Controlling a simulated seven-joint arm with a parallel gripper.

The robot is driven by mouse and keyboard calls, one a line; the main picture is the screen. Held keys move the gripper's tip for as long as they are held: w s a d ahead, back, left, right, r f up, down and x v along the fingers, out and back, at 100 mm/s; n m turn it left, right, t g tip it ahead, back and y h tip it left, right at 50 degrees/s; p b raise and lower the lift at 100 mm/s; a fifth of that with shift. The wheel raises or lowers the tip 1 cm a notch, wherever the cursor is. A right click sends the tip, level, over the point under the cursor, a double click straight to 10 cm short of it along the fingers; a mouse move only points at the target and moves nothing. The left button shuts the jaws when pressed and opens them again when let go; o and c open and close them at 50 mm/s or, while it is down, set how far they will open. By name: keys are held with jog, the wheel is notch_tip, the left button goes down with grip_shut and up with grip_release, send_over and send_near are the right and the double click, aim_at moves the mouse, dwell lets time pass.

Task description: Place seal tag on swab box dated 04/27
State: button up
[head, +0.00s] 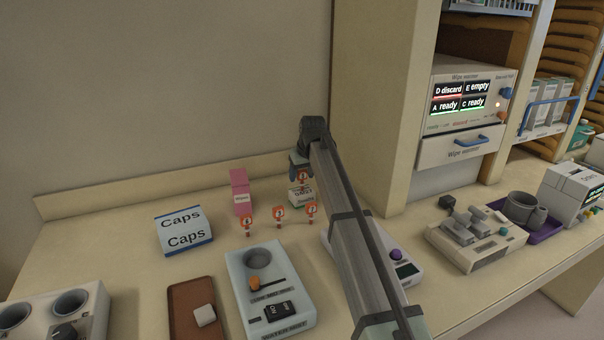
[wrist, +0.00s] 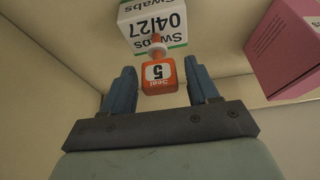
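The swab box (head: 300,198), white with green bands, stands on the counter near the back wall. In the wrist view the box (wrist: 168,25) reads "04/27", upside down. In the wrist view the tag (wrist: 159,78) lies between my two blue fingers, with a gap on each side. My gripper (wrist: 162,85) is open around it; it also shows in the head view (head: 300,167). I cannot tell whether the stem touches the box.
Several orange tags stand on the counter in front, such as one at the left (head: 247,222). A pink box (head: 240,192) is left of the swab box. A Caps box (head: 184,233), a grey dish unit (head: 268,295) and a brown tray (head: 180,310) lie nearer. A pillar (head: 385,110) rises right.

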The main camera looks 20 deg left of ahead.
jog(key=shift+o, duration=0.5)
jog(key=shift+r, duration=0.1)
jog(key=shift+r, duration=0.2)
jog(key=v, duration=1.1)
jog(key=shift+r, duration=0.35)
jog(key=shift+s, duration=0.15)
